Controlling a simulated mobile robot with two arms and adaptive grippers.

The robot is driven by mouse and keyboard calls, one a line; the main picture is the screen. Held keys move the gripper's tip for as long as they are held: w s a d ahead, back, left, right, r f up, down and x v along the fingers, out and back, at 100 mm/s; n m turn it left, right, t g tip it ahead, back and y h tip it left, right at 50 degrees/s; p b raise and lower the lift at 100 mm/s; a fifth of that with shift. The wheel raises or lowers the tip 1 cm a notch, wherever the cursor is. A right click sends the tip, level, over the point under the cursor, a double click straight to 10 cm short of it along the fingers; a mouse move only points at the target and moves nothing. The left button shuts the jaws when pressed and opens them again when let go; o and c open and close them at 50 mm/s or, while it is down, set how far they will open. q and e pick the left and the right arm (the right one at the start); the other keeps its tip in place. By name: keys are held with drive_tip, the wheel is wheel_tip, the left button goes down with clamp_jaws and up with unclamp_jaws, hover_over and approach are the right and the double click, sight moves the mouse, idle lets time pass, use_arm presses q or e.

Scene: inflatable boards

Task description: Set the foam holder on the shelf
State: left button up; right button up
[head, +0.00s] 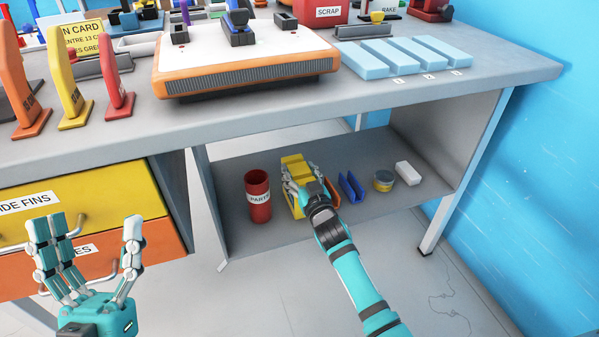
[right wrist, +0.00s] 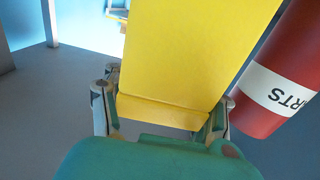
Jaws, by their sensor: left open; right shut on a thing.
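A yellow block-like piece, which looks like the foam holder (head: 294,168), is at the under-table shelf (head: 330,226), between a red cup and a small blue bin. My right gripper (head: 308,187) is shut on it, reaching in from the front. In the right wrist view, the yellow holder (right wrist: 190,60) fills the middle between the fingers of my right gripper (right wrist: 163,115). Whether its underside touches the shelf is hidden. My left gripper (head: 92,240) is open and empty in front of the drawers.
On the shelf, the red cup (head: 258,200) stands close left of the holder. The tabletop edge (head: 400,110) overhangs the shelf. Bare shelf lies at the front right.

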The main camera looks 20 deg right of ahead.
drive_tip(key=o, duration=1.6)
